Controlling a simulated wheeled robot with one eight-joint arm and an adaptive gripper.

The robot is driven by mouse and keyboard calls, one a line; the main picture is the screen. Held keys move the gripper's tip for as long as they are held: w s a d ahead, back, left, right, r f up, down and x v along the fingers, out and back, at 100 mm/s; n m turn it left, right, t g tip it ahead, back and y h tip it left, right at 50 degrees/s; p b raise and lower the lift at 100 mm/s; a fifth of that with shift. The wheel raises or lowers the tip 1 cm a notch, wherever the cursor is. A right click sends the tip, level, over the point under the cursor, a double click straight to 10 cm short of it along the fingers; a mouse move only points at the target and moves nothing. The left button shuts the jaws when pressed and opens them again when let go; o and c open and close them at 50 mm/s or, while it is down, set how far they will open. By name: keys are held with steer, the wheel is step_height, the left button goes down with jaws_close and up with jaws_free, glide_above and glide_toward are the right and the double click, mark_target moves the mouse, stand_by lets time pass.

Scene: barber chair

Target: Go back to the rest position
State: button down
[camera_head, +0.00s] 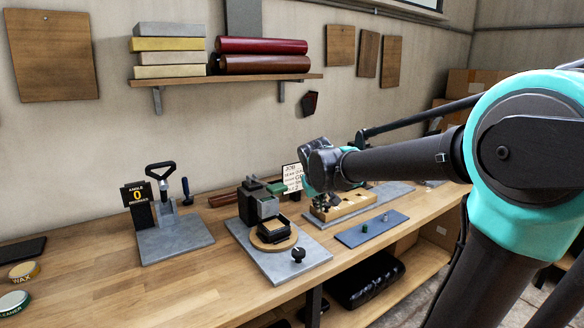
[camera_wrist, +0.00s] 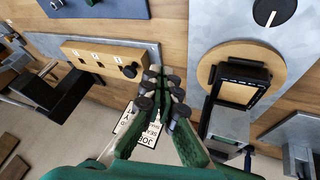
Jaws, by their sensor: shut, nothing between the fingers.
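My arm reaches in from the right in the head view and ends over the far part of the workbench (camera_head: 120,295). My gripper's fingers are not clear there, as the wrist covers them. In the wrist view my gripper (camera_wrist: 160,92) has its fingers together with nothing between them. It shows between a wooden block with numbered spots (camera_wrist: 90,55) and a fixture with a round wooden turntable (camera_wrist: 205,70). A white job card (camera_wrist: 148,135) shows partly behind the fingers.
In the head view, the turntable fixture's grey plate (camera_head: 305,262) stands mid-bench, with a lever press (camera_head: 175,240) left of it. A wall shelf (camera_head: 230,80) holds boxes and rolls. The bench's front left is mostly clear.

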steer(key=s+d+f+m+t+y, duration=0.1)
steer(key=s+d+f+m, duration=0.3)
steer(key=s+d+f, duration=0.75)
steer(key=s+f+g, duration=0.3)
steer(key=s+f, duration=0.4)
steer(key=s, duration=0.4)
steer(key=shift+s+a+f, duration=0.2)
steer(key=shift+s+a, duration=0.15)
steer(key=w+a+r+n, duration=0.1)
steer(key=w+a+r, duration=0.2)
steer(key=w+r, duration=0.3)
steer(key=w+a+r+n+y, duration=0.1)
steer(key=w+a+r, duration=0.2)
steer(key=w+r, duration=0.3)
steer(key=w+a+r+n, duration=0.2)
steer(key=w+a+r, duration=0.1)
steer(key=w+r, duration=0.3)
steer(key=w+a+r+n, duration=0.1)
steer(key=a+r, duration=0.3)
steer(key=r, duration=0.4)
steer(key=w+a+r+n+g+y, duration=0.1)
steer(key=a+r, duration=0.4)
steer(key=r, duration=0.3)
steer(key=w+a+r+n, duration=0.1)
steer(key=a+r, duration=0.3)
steer(key=r, duration=0.3)
steer(key=shift+w+a+r, duration=0.15)
steer(key=shift+w+r, duration=0.25)
